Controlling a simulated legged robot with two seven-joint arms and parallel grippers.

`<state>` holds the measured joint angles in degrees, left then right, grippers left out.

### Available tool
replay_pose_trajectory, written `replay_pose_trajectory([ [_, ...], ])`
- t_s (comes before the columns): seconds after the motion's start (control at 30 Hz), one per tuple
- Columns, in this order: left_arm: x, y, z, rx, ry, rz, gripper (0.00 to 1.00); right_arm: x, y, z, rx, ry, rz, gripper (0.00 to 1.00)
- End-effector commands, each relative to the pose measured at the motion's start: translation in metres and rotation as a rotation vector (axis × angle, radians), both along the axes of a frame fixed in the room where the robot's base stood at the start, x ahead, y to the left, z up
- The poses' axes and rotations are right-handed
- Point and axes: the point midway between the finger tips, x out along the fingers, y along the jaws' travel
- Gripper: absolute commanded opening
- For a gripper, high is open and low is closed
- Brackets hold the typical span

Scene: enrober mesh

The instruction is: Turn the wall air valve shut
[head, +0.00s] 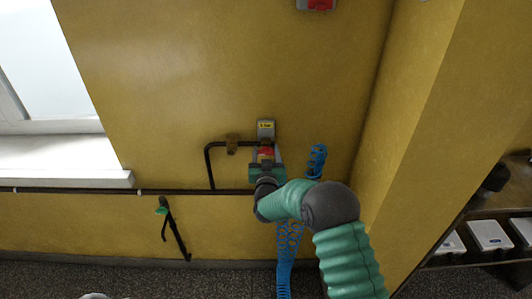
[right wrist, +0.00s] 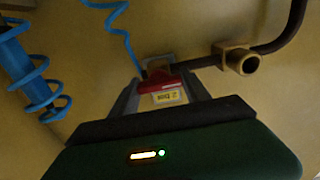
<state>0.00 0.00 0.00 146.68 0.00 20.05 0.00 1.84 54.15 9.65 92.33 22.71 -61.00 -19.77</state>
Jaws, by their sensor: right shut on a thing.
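The wall air valve has a red handle (head: 266,151) and sits on the dark pipe at the middle of the yellow wall. In the right wrist view, the red handle (right wrist: 165,84) lies between the two fingers of my right gripper (right wrist: 160,90), crosswise near their tips. My right gripper (head: 265,161) is shut on the handle and hides part of the valve body in the head view. A yellow label (right wrist: 166,97) shows below the handle in the right wrist view. My left gripper is not in view.
Blue coiled hoses (head: 316,160) hang close by on the right. A green-handled fitting (head: 162,207) hangs lower left. A wall corner and shelf with white bins (head: 490,234) stand right.

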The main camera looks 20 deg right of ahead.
Motion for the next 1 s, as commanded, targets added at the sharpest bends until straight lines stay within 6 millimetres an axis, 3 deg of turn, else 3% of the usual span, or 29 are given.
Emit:
replay_pose_trajectory([
  [0.43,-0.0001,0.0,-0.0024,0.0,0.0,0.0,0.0,0.0002,0.0028,-0.0004,-0.129,0.036,0.004,0.14],
  [1.0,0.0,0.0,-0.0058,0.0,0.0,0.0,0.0,0.0008,0.0054,-0.0013,-0.625,0.179,0.006,0.14],
])
